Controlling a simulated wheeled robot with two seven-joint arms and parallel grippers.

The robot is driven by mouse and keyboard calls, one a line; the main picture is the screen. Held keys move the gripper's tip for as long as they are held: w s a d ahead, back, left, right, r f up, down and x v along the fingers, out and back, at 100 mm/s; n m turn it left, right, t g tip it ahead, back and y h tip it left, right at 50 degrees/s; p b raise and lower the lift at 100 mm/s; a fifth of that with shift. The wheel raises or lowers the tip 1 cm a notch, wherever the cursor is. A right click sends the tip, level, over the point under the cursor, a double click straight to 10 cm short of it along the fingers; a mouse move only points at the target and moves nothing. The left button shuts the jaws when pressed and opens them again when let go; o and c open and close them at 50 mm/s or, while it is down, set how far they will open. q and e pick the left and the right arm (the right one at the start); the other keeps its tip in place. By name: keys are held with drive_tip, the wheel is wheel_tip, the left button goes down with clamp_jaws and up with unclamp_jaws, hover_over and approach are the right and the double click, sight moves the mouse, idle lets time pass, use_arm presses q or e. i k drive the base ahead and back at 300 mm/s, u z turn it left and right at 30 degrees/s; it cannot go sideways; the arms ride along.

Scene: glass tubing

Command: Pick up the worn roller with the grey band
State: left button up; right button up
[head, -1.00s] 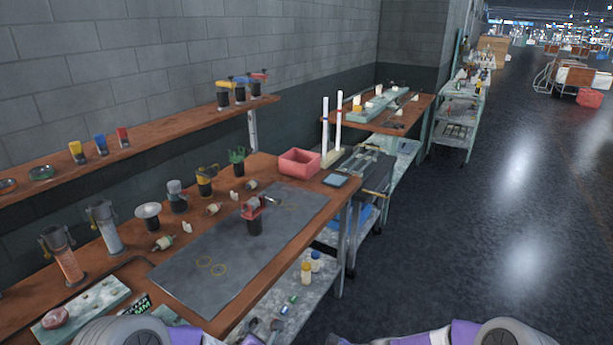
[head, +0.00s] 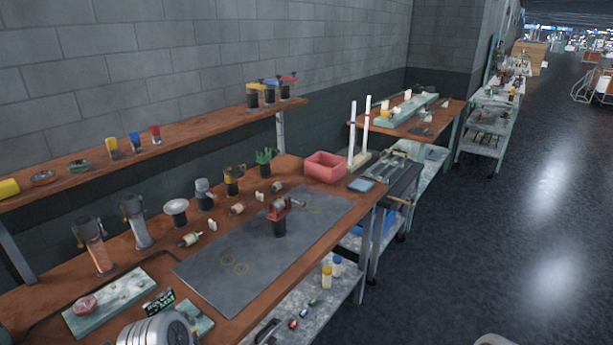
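Several small pale rollers lie along the back of the brown workbench: one with a greenish band (head: 190,240), one brownish (head: 237,209) and one farther back (head: 277,188). A metallic piece (head: 296,203) sits at a red-topped black stand (head: 278,222) on the dark mat. These are too small for me to tell which has a grey band or looks worn. Neither gripper is in view; only rounded grey parts of my arms show at the bottom edge.
The dark mat (head: 225,268) has clear room at its front. A red bin (head: 325,167) and two upright white rods (head: 351,135) stand at the bench's far end. Cups and glass-like cylinders line the back. A lower shelf (head: 318,306) holds bottles. Open floor lies right.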

sight(281, 204)
drive_tip(key=z, duration=1.25)
drive_tip(key=i, duration=1.75)
drive_tip(key=u, duration=2.85)
